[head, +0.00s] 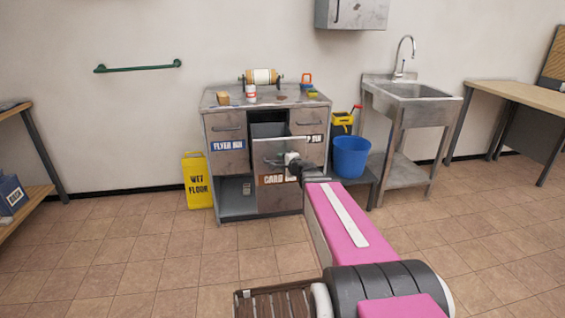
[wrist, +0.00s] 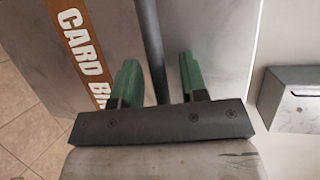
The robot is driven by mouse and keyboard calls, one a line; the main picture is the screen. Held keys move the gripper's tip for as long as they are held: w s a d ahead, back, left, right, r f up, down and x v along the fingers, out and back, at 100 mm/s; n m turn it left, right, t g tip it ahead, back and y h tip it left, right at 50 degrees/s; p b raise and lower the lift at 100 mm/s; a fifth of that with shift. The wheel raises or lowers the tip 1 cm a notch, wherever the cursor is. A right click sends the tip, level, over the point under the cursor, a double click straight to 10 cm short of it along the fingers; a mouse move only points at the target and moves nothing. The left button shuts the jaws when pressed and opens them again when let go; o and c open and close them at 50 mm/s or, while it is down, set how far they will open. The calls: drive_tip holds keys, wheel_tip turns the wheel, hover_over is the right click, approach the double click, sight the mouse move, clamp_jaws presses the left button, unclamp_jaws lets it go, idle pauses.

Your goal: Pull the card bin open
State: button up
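The card bin (head: 277,200) is the middle drawer of a grey cabinet, with an orange "CARD BIN" label. Its front stands forward of the neighbouring fronts, and a grey inside and dark gap show above it, so it is partly out. Its label also shows in the wrist view (wrist: 80,45). My gripper (head: 292,158) is at the bin's front. In the wrist view, my gripper (wrist: 158,66) has its two green fingers apart, with the dark bar handle (wrist: 150,35) between them. A gap shows on the right of the bar. Contact on the left is unclear.
The flyer bin (head: 229,146) is at the cabinet's left, with another labelled drawer (head: 309,121) at right. A yellow wet-floor sign (head: 197,180) stands left, a blue bucket (head: 351,156) right, near the sink (head: 410,91). The floor in front is clear.

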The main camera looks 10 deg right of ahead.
drive_tip(key=shift+s, duration=0.15)
drive_tip(key=v, duration=1)
drive_tip(key=shift+s+d, duration=0.2)
drive_tip(key=shift+s, duration=0.05)
drive_tip(key=shift+r, duration=0.1)
drive_tip(key=s+a+f+n+g+y, duration=0.1)
drive_tip(key=s+a+f+n+g, duration=0.4)
drive_tip(key=a+f+n+g, duration=0.4)
drive_tip(key=s+d+f+n+g+h, duration=0.4)
drive_tip(key=s+f+h, duration=0.3)
drive_tip(key=s+f, duration=0.2)
drive_tip(key=shift+d+n+g, duration=0.4)
drive_tip(key=shift+n+g, duration=0.2)
drive_tip(key=shift+g, duration=0.2)
